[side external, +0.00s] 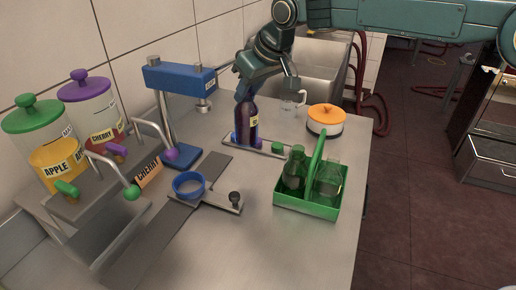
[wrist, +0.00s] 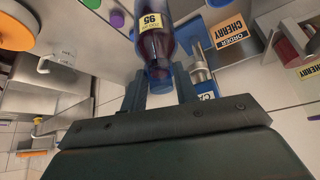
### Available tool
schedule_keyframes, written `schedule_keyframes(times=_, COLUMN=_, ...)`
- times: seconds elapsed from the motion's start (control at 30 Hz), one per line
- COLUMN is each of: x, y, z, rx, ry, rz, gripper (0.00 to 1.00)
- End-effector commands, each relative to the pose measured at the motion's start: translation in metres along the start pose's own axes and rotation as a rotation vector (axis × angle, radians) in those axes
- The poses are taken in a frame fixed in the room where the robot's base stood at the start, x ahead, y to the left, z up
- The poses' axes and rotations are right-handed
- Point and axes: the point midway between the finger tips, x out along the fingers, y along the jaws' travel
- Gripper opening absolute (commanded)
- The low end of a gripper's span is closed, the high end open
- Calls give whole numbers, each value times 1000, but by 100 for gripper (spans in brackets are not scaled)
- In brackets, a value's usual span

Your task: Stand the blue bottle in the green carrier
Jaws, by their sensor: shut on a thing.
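The blue bottle (side external: 247,122) looks dark purple with a yellow label and stands upright at a blue holder at the back of the counter. My gripper (side external: 244,92) is shut on its top from above. In the wrist view the bottle (wrist: 156,42) extends away from my gripper (wrist: 160,88), its neck end between the two fingers. Whether its base touches the holder is hard to tell. The green carrier (side external: 290,203) stands to the right and nearer, with an upright middle handle. A green bottle (side external: 294,172) stands in its left side and a clear greenish bottle (side external: 328,183) in its right side.
A blue press stand (side external: 181,76) rises left of the bottle. A blue ring fixture (side external: 188,186) lies in front, and juice dispensers (side external: 48,150) stand far left. An orange-lidded pot (side external: 326,122) and a glass mug (side external: 290,102) are behind the carrier.

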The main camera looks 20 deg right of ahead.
Motion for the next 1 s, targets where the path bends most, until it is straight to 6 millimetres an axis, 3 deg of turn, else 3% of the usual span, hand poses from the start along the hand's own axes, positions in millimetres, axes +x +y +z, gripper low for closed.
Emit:
schedule_keyframes(times=0.27, x=-3, y=48, z=27, rx=119, ry=4, rz=58, gripper=0)
schedule_keyframes(times=0.6, x=-10, y=111, z=79, rx=283, ry=9, rz=150, gripper=0)
schedule_keyframes(times=1.0, x=-22, y=158, z=135, rx=414, ry=15, rz=236, gripper=0)
